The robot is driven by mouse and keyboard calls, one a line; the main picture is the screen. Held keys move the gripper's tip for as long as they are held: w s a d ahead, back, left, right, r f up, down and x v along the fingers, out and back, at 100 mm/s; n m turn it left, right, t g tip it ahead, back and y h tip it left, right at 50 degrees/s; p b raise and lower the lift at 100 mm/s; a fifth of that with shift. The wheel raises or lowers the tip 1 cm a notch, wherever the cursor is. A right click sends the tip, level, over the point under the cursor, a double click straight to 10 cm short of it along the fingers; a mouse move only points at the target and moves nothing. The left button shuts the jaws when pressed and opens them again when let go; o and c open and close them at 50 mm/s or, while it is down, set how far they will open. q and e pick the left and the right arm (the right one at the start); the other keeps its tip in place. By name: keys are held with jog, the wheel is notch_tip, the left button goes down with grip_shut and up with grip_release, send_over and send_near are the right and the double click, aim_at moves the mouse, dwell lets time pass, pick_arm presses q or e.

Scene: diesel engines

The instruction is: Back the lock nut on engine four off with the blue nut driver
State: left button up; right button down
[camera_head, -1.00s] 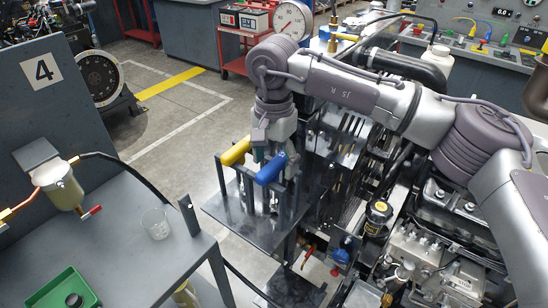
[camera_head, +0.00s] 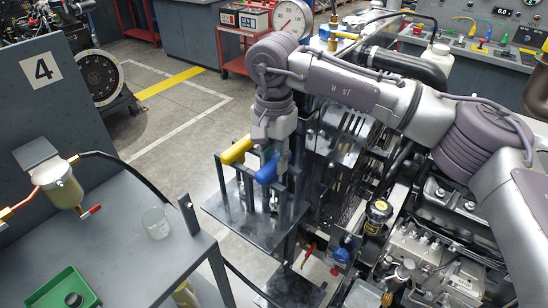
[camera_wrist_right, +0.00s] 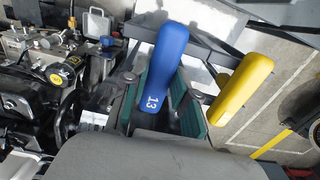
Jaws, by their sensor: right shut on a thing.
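The blue nut driver (camera_head: 267,170) stands upright in a dark rack (camera_head: 235,221), its T-handle on top. In the right wrist view the blue handle (camera_wrist_right: 164,63) bears the number 13. My right gripper (camera_head: 275,152) comes down onto it from above, its green-padded fingers on either side, shut on the handle. A yellow-handled driver (camera_head: 236,150) stands just left of it and also shows in the wrist view (camera_wrist_right: 243,88). The engine (camera_head: 440,240) is at the right, partly behind my right arm. I cannot make out the lock nut. My left gripper is not in view.
A grey bench (camera_head: 140,255) at the left holds a green tray (camera_head: 66,290), a clear cup (camera_head: 156,223) and a filter bowl (camera_head: 62,190). A panel marked 4 (camera_head: 41,71) stands behind it. Open floor lies beyond the rack.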

aim_at(274, 161)
dwell(0.5)
notch_tip(274, 161, up, 16)
jog(key=p, duration=1)
dwell(1.1)
